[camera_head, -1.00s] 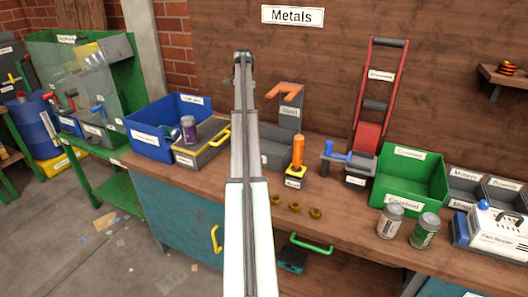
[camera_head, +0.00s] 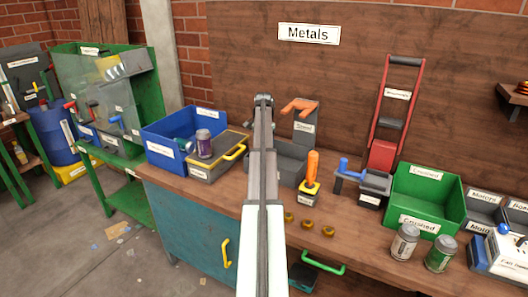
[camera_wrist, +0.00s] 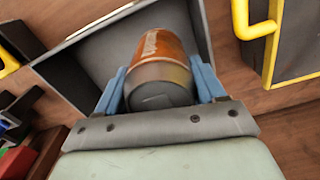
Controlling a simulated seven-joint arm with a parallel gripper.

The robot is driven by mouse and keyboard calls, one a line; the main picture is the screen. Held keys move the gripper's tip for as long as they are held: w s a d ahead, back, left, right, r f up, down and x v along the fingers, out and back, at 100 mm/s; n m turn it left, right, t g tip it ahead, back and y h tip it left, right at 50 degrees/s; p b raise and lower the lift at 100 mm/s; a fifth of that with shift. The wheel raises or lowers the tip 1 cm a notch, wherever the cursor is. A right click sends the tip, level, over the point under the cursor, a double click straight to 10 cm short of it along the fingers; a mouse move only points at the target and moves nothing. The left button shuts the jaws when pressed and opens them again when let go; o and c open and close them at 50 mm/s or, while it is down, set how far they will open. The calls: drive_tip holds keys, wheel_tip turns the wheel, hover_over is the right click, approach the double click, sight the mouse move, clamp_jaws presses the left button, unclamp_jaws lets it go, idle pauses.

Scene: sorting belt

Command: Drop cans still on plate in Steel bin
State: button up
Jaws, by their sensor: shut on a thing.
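My gripper (camera_wrist: 160,85) is shut on an orange-brown can (camera_wrist: 160,55) in the wrist view, with a blue finger on each side of it. The can is over the opening of a grey bin (camera_wrist: 70,80); its exact height above the bin is unclear. In the head view this grey bin (camera_head: 290,165), with a label on its back panel, is partly hidden behind my arm. The gripper and held can are hidden there. A purple can (camera_head: 204,143) stands upright on a grey plate (camera_head: 212,165) with a yellow handle, left of the bin.
A blue bin (camera_head: 165,150) is left of the plate. An orange-handled joystick (camera_head: 312,170), a can crusher (camera_head: 362,182) and a green bin (camera_head: 420,200) are to the right. Two cans, silver (camera_head: 404,242) and green (camera_head: 440,253), stand at the front right.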

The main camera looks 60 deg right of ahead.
drive_tip(key=shift+f, duration=1.8)
drive_tip(key=shift+f, duration=0.6)
drive_tip(key=o, duration=1)
wheel_tip(320, 180, up, 13)
drive_tip(key=shift+r, duration=0.1)
